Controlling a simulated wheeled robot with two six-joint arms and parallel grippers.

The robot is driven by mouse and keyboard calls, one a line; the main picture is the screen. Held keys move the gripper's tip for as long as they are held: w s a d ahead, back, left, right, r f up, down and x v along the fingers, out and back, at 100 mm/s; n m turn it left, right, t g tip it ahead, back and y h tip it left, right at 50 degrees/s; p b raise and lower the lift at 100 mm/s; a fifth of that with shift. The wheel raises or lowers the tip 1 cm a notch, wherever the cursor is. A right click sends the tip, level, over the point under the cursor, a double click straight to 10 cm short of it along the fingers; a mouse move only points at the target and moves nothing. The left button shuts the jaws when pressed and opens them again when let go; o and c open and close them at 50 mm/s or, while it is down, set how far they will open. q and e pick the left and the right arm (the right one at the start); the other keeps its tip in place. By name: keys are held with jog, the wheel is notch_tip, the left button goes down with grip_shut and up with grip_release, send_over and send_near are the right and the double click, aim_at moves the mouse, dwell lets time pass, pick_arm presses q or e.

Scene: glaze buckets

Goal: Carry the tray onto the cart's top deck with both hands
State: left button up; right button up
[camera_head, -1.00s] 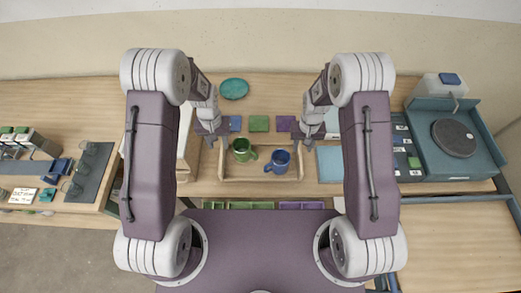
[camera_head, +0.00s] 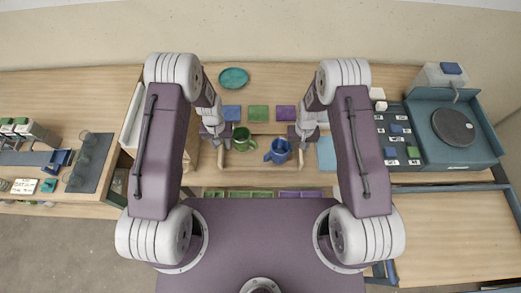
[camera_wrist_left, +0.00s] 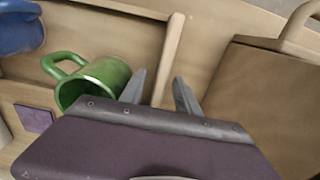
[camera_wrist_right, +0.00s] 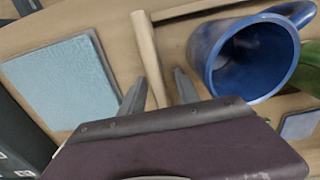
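The wooden tray (camera_head: 221,158) sits on the bench in front of me, with a green mug (camera_head: 241,139) and a blue mug (camera_head: 281,151) in it. My left gripper (camera_head: 215,142) is at the tray's left end. In the left wrist view its two fingers (camera_wrist_left: 160,90) stand apart on either side of the tray's end bar (camera_wrist_left: 170,50). My right gripper (camera_head: 303,142) is at the right end. In the right wrist view its fingers (camera_wrist_right: 158,90) stand apart with the other end bar (camera_wrist_right: 147,50) between them. Finger contact with the bars cannot be made out.
Blue, green and purple tiles (camera_head: 258,113) and a teal plate (camera_head: 233,78) lie behind the tray. A light blue square (camera_wrist_right: 67,83) lies right of it. A round dark disc (camera_head: 453,125) stands on the right. A bare wooden deck with a blue-grey frame (camera_head: 455,235) is at lower right.

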pick_arm(q)
jog(key=shift+s+f, duration=0.1)
pick_arm(e)
jog(key=shift+s+f, duration=0.1)
pick_arm(q)
grip_shut()
pick_arm(e)
grip_shut()
dwell(1.2)
